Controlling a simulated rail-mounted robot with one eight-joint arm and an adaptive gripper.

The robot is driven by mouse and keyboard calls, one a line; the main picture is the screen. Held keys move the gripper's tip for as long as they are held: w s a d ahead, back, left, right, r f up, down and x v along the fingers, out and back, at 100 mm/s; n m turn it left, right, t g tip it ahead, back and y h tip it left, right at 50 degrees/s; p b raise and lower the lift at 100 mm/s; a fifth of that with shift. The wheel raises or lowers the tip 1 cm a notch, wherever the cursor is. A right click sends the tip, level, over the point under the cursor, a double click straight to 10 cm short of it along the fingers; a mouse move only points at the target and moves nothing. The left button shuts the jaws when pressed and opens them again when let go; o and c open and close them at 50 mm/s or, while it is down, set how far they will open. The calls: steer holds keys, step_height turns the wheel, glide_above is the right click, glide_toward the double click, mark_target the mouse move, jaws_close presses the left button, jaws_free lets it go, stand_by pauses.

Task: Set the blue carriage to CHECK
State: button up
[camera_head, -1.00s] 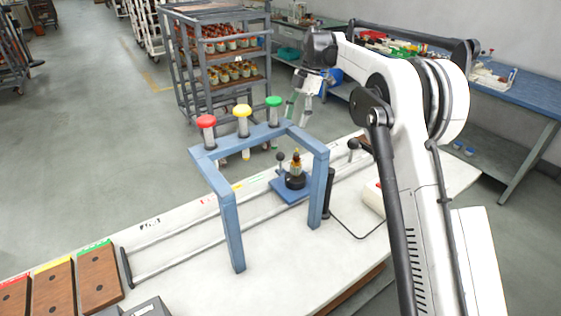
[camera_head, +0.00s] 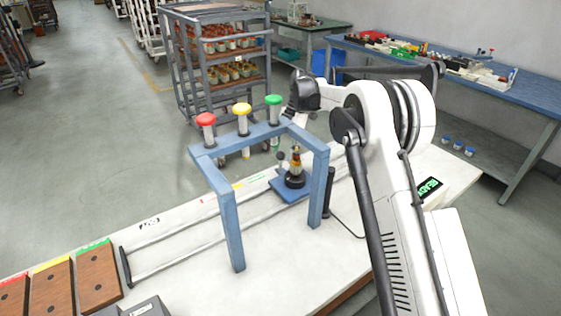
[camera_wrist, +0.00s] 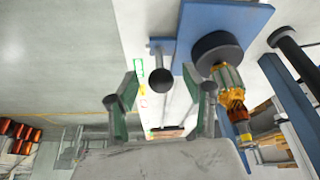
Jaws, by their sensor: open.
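The blue carriage (camera_head: 284,191) is a flat plate on two rails, below the right part of the blue frame. It bears a black round base with an upright copper-wound armature (camera_head: 296,162). It also shows at the top of the wrist view (camera_wrist: 250,15). A dark ball knob (camera_wrist: 160,80) on a short stem projects from the carriage's side. My gripper (camera_wrist: 161,76) is open, its green fingers on either side of the knob in the wrist view. Contact and depth cannot be told. In the head view my gripper is mostly hidden behind the frame.
The blue frame (camera_head: 229,222) spans the rails, with red (camera_head: 206,119), yellow (camera_head: 242,109) and green (camera_head: 273,100) caps on top. Coloured marks, too small to read, line the table edge. A display (camera_head: 430,188) reads READY. Wooden blocks (camera_head: 98,276) stand at lower left.

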mark_target(281, 160)
steer(key=shift+x, duration=1.85)
steer(key=shift+c, duration=0.3)
jaws_close()
